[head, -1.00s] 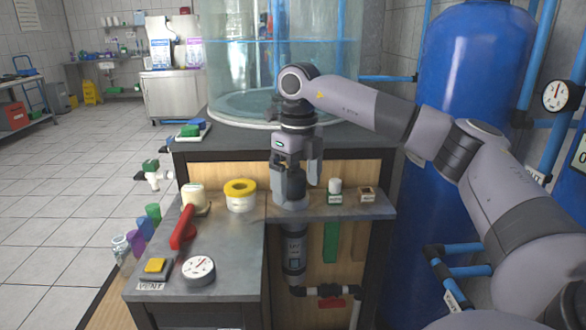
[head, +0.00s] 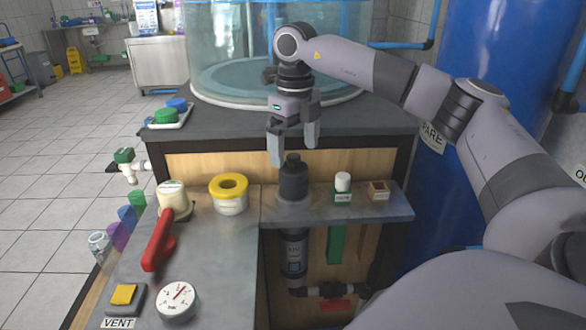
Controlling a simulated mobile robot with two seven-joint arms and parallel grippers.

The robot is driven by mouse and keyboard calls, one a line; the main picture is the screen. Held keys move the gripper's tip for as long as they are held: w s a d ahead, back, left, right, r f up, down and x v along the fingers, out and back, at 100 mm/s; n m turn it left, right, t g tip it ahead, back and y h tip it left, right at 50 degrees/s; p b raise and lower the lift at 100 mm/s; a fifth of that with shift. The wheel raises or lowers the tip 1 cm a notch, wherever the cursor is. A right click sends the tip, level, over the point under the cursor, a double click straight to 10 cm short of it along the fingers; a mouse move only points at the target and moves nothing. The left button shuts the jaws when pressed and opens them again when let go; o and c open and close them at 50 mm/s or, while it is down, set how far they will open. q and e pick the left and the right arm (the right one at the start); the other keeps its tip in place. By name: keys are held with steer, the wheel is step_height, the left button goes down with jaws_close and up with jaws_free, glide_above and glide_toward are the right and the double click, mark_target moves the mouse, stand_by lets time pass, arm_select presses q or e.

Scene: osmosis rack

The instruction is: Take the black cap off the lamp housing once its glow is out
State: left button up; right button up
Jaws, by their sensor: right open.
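The black cap (head: 293,182) sits upright on a grey collar at the shelf. The lamp housing (head: 293,255), a dark tube with a UV label, hangs below the shelf in line with it. No glow shows on the visible part of the housing; what is inside the cap is hidden. My right gripper (head: 293,150) is open and empty just above the cap, its fingers pointing down on either side of the cap's narrow top. I cannot tell whether a finger touches it. My left gripper is out of view.
A glass tank (head: 215,40) stands behind.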

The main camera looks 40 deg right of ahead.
steer(key=f, duration=0.6)
steer(key=shift+s+a+f+p, duration=0.2)
steer(key=shift+s+a+p, duration=0.05)
steer(key=shift+a+p, duration=0.1)
steer(key=shift+c, duration=0.3)
steer(key=c, duration=1)
steer(key=shift+r, duration=0.1)
step_height(320, 180, up, 14)
step_height(320, 180, up, 6)
steer(key=p, duration=0.2)
glide_above(294, 168)
steer(key=shift+w+d, duration=0.2)
steer(key=shift+w, duration=0.2)
